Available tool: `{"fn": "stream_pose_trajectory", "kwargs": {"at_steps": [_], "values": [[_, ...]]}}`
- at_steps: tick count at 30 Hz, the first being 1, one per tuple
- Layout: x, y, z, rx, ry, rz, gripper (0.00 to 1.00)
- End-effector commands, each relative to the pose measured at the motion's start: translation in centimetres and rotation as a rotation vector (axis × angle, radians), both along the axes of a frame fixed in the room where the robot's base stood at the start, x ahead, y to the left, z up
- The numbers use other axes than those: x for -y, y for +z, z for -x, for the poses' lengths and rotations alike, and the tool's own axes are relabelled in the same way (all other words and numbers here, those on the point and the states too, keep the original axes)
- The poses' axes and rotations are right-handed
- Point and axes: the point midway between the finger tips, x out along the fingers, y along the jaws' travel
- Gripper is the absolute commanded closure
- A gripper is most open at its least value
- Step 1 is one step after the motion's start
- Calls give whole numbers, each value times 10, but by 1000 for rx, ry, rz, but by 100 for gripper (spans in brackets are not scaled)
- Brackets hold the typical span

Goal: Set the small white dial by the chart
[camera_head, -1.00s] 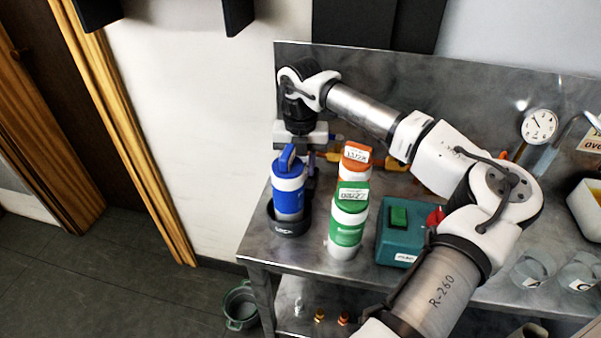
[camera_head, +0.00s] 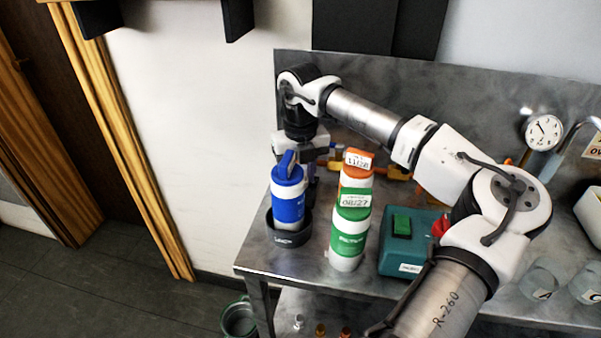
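A round white dial with a black needle (camera_head: 543,132) stands at the back right of the steel bench; I cannot tell if it is the task's small white dial. No chart is clearly in view; only part of a sign with dark letters (camera_head: 593,145) shows at the right edge. My gripper (camera_head: 308,172) points down at the back left of the bench, behind the blue-capped bottle (camera_head: 288,200), far from the round dial. Its fingers are mostly hidden by that bottle, so I cannot see whether they are open or hold anything.
The blue-capped bottle stands in a black round holder (camera_head: 290,238). A green-labelled bottle (camera_head: 349,240) stands before an orange-capped one (camera_head: 358,163). A teal box (camera_head: 405,262) with green and red buttons is beside them. Clear cups (camera_head: 540,280) stand at right. Orange-yellow fittings (camera_head: 398,172) lie behind.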

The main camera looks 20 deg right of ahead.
Motion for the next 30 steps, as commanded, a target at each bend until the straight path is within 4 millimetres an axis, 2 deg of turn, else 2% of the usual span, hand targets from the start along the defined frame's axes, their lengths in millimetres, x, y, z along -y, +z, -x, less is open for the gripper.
{"fn": "stream_pose_trajectory", "kwargs": {"at_steps": [4,5,9,10,20,25,30], "values": [[0,0,0,0,0,0,89],[0,0,0,0,-1,0,65],[0,0,0,0,-1,0,47],[0,0,0,0,-1,0,45],[0,4,0,1,-2,1,45],[0,27,-1,3,-3,3,45],[0,67,-1,4,-3,3,45]]}}
